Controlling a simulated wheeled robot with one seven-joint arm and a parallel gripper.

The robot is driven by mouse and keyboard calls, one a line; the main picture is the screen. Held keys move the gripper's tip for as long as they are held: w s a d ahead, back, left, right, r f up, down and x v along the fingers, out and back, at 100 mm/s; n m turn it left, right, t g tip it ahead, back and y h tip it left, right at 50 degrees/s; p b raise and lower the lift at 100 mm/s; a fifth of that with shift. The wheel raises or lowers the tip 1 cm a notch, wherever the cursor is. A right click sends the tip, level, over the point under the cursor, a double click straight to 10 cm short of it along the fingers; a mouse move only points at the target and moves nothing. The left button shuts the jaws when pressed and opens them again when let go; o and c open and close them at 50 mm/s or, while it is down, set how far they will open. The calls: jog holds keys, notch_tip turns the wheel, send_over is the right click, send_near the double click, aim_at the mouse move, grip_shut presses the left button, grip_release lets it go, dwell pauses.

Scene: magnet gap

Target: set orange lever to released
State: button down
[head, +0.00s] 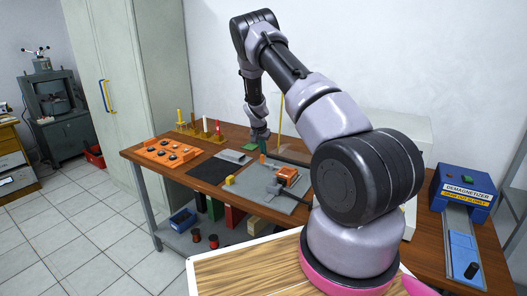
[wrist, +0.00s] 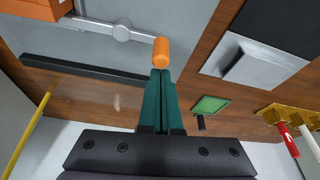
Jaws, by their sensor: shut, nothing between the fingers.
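The orange lever's knob (wrist: 161,52) sits in the wrist view just beyond my fingertips, on the end of a grey rod that runs left to a round hub (wrist: 122,32). My gripper (wrist: 159,72) has its two dark green fingers together, with nothing between them. The tips overlap the knob's lower edge in the picture; I cannot tell whether they touch it. In the head view my gripper (head: 262,147) is over the far part of the bench, beside the grey plate (head: 240,188).
A dark bar (wrist: 85,69) lies behind the lever. A yellow rod (wrist: 28,135) stands at left. A grey block (wrist: 250,62), a green pad (wrist: 210,104) and a yellow rack (wrist: 295,120) are to the right. A blue demagnetizer (head: 463,190) stands at the bench's right end.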

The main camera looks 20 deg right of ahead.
jog(key=shift+s+a+n+y, duration=0.3)
jog(key=shift+a+n, duration=0.1)
jog(key=shift+n, duration=0.5)
jog(key=n, duration=0.1)
jog(key=s+a+n+y, duration=0.1)
jog(key=n, duration=0.1)
jog(key=shift+a+t, duration=0.1)
jog(key=shift+t, duration=0.3)
jog(key=n, duration=0.2)
jog(key=s+a+n+y, duration=0.1)
jog(key=n, duration=0.1)
jog(key=shift+s, duration=0.3)
jog(key=s+n, duration=0.1)
jog(key=n+y, duration=0.1)
jog(key=n, duration=0.1)
jog(key=shift+s+a+n, duration=0.2)
jog(key=shift+s+n, duration=0.1)
jog(key=shift+s, duration=0.05)
jog(key=n, duration=0.1)
jog(key=s+n+y, duration=0.1)
jog(key=n, duration=0.1)
jog(key=shift+s, duration=0.3)
jog(key=shift+s+g, duration=0.1)
jog(key=shift+g, duration=0.2)
jog(key=shift+s, duration=0.35)
